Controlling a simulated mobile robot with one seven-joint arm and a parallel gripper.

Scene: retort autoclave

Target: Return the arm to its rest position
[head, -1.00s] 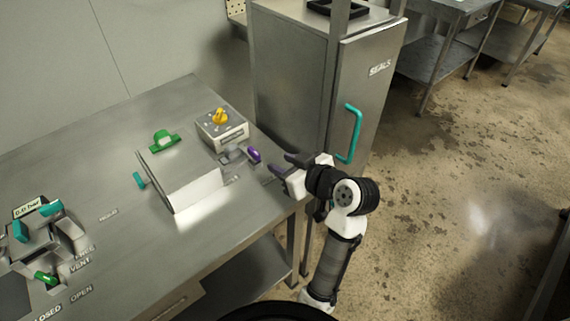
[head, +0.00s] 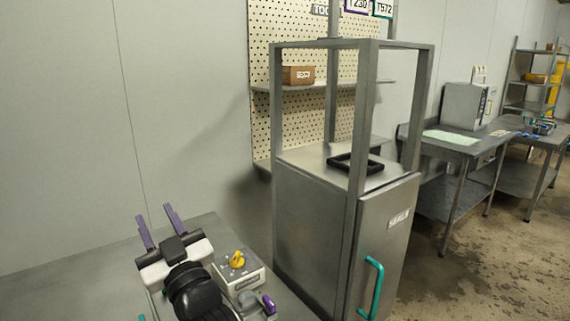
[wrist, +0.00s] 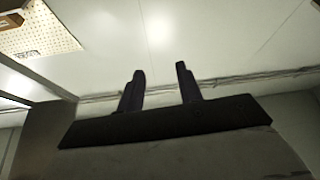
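My gripper (head: 160,228) is at the lower left of the head view, raised above the metal bench and pointing up toward the wall. Its two purple fingers stand apart with nothing between them. In the wrist view the dark fingers (wrist: 160,90) are also apart and empty, with the pale wall and ceiling area behind them. My arm hides part of the bench below.
A grey box with a yellow knob (head: 237,260) and a purple handle (head: 269,303) sit on the bench right of my arm. A metal SEALS cabinet (head: 318,230) with a teal handle (head: 373,287) stands further right. A pegboard (head: 268,125) with a shelf is behind.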

